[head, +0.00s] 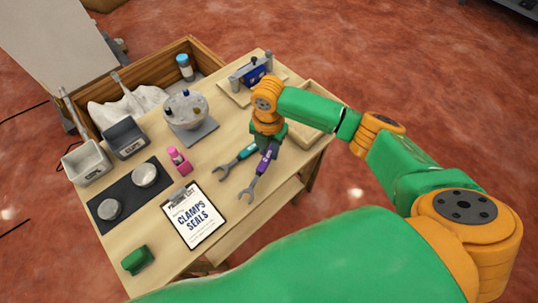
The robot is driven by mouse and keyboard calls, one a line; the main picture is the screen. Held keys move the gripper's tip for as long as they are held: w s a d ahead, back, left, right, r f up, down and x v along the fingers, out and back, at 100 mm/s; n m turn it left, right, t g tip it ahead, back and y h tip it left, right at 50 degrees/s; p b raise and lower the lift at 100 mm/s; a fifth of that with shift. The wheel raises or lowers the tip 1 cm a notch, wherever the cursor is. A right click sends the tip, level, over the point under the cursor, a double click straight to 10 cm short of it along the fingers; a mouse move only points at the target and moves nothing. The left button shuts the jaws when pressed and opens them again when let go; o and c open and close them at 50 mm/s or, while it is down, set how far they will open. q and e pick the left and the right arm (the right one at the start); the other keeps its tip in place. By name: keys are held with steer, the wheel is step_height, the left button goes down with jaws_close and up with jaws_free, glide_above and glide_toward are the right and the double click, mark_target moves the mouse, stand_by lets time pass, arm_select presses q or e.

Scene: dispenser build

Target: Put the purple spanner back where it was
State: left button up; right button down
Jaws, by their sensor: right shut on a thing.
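The purple spanner (262,166) lies at an angle over the right part of the wooden table, with its grey open jaw toward the table's front edge. My right gripper (269,147) points down at the purple handle's upper end and is shut on it; the fingers hide that end. I cannot tell whether the spanner touches the tabletop. A teal spanner (244,153) lies just to its left, its upper end close to my gripper. My left gripper is not in view.
A clipboard (194,215) lies left of the spanners. A wooden tray (311,139) stands right of my gripper, and a blue clamp-like fixture (255,75) behind it. A pink bottle (178,160), a round dispenser (186,109) and a dark mat (97,206) stand further left.

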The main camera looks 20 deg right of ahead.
steer(key=shift+f, duration=1.2)
steer(key=shift+s, duration=0.1)
steer(key=c, duration=0.7)
jaws_free()
steer(key=shift+f, duration=0.1)
steer(key=shift+o, duration=0.2)
step_height(320, 180, up, 12)
steer(key=shift+p, duration=0.45)
